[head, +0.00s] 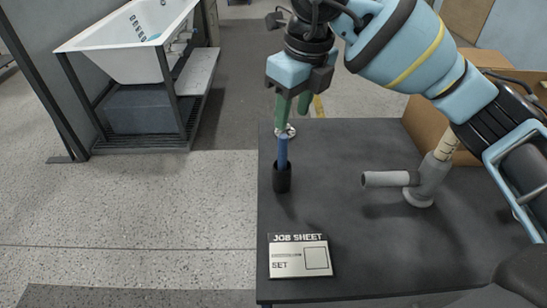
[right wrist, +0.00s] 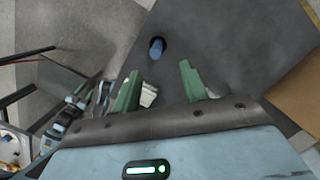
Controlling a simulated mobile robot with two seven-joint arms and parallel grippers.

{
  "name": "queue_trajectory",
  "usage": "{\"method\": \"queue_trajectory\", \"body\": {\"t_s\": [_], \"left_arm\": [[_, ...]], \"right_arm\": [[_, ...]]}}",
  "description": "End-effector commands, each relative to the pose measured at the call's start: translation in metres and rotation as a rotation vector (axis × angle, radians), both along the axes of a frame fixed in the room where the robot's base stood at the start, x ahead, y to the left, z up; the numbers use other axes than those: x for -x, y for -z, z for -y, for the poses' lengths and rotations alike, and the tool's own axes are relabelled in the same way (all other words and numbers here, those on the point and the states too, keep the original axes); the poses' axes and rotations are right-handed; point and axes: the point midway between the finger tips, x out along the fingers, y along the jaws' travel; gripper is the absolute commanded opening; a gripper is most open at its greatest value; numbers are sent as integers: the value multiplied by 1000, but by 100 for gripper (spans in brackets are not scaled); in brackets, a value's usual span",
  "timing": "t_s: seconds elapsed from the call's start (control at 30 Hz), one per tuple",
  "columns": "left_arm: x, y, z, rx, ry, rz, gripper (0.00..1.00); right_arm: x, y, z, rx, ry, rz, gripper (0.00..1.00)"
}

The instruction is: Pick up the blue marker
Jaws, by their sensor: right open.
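The blue marker (head: 283,150) stands upright in a small black cup (head: 282,179) near the left edge of the dark table. In the right wrist view the marker (right wrist: 156,47) is seen nearly end-on, beyond the fingertips and roughly between their lines. My right gripper (head: 293,114) has green fingers and points down above and slightly behind the marker. Its fingers are apart and empty in the right wrist view (right wrist: 158,78). In the head view the fingers end close above the marker's top; I cannot tell the exact gap. My left gripper is not in view.
A job sheet sign (head: 300,256) lies at the table's front left. A grey handheld tool (head: 425,180) stands to the right. A cardboard box (head: 425,125) is at the back right. A white bathtub (head: 125,45) on a dark stand is beyond the table at left. The middle tabletop is clear.

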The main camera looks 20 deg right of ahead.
Motion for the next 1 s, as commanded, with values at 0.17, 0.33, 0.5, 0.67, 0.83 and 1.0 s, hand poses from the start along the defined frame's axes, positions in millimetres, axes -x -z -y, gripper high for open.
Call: {"method": "queue_trajectory", "body": {"t_s": [0.17, 0.33, 0.5, 0.67, 0.83, 1.0], "left_arm": [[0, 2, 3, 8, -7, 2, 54], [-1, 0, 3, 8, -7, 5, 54], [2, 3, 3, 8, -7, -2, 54], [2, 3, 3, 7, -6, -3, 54], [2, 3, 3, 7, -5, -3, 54], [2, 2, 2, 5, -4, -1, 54]], "right_arm": [[-1, 10, 0, -1, -1, -9, 43], [-1, 12, -1, -1, -1, -9, 43], [-3, 29, -2, -1, -2, -10, 43], [-4, 35, -3, -1, -2, -8, 43], [-4, 41, -5, -2, -3, -9, 43], [-6, 62, -11, -1, -3, -11, 43]]}}
